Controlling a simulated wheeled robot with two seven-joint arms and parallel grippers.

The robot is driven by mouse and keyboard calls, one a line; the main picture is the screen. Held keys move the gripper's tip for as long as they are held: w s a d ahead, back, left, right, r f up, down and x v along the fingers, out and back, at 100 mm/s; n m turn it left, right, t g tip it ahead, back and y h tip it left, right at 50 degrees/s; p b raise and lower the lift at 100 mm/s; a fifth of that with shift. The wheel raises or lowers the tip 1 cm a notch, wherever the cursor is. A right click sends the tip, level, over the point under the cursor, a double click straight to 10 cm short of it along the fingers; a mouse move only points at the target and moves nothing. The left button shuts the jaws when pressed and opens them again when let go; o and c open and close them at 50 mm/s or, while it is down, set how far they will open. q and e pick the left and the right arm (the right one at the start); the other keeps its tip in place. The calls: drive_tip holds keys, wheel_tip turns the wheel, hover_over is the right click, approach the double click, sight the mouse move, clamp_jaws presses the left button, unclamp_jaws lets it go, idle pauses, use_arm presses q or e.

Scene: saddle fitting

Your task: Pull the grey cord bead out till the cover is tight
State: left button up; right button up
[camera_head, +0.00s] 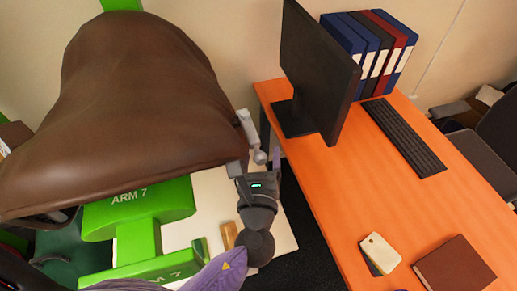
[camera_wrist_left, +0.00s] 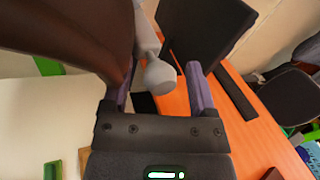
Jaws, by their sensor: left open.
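The brown leather-like cover (camera_head: 135,95) drapes over a green stand (camera_head: 140,215). A grey cord bead (camera_head: 260,156) with a rounded end hangs at the cover's right edge, below a light grey cylindrical part (camera_head: 246,128). My left gripper (camera_head: 256,163) is open at the bead. In the left wrist view the bead (camera_wrist_left: 159,76) appears between the two purple fingers of the left gripper (camera_wrist_left: 161,72), with gaps at both sides. I cannot tell how deep it sits between them. The cord itself is not clearly visible. My right gripper is not in view.
An orange desk (camera_head: 350,200) stands at right, with a monitor (camera_head: 318,75), keyboard (camera_head: 403,135), several binders (camera_head: 370,50) and a brown book (camera_head: 454,266). A pale board (camera_head: 215,205) lies below the cover, with a small wooden block (camera_head: 229,235).

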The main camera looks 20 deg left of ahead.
use_arm(q)
clamp_jaws()
idle(1.0)
idle(0.4)
